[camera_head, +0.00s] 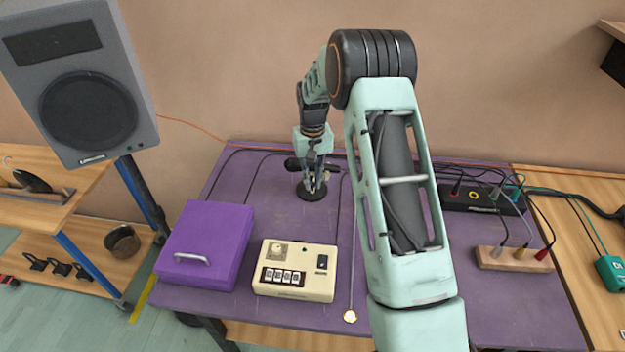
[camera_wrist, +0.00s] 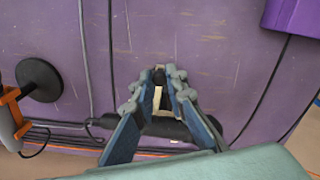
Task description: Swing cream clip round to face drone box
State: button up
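My gripper (camera_head: 316,188) points down over the purple table. In the wrist view its blue fingers (camera_wrist: 163,77) lean close together around a narrow cream piece (camera_wrist: 157,98), which looks like the cream clip. I cannot tell whether both fingertips touch it. A dark cylinder (camera_wrist: 165,130) lies crosswise behind it, and shows left of the gripper in the head view (camera_head: 294,164). A black round base (camera_head: 311,192) is below. A cream box (camera_head: 296,270) with a dial and switches sits nearer the front, probably the drone box.
A purple case (camera_head: 206,245) stands left of the cream box. A power strip (camera_head: 478,198) and a wooden block with plugs (camera_head: 515,258) are at right. Cables cross the table. Another black disc (camera_wrist: 40,78) and an orange bracket (camera_wrist: 10,97) show at the wrist view's left.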

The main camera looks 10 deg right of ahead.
aim_at(335, 169)
jog(key=shift+d, duration=0.1)
grip_shut()
jog(key=shift+w+d+n+b, duration=0.55)
jog(key=shift+d+n, duration=0.7)
jog(key=shift+n, duration=1.1)
jog(key=shift+w+d+n+b, duration=0.3)
jog(key=shift+w+d+n, duration=0.75)
jog(key=shift+n, duration=1.35)
jog(key=shift+w+d+n+b, duration=0.45)
jog(key=shift+d+n, duration=1.05)
jog(key=shift+n, duration=0.85)
jog(key=shift+w+d+n, duration=0.2)
jog(key=shift+w+n, duration=0.4)
jog(key=shift+n, duration=0.35)
jog(key=shift+w+d+n, duration=0.2)
jog(key=shift+w+n, duration=0.4)
jog(key=shift+n, duration=0.35)
jog(key=shift+w+r, duration=0.1)
jog(key=o, duration=0.7)
grip_release()
jog(key=shift+o, duration=0.2)
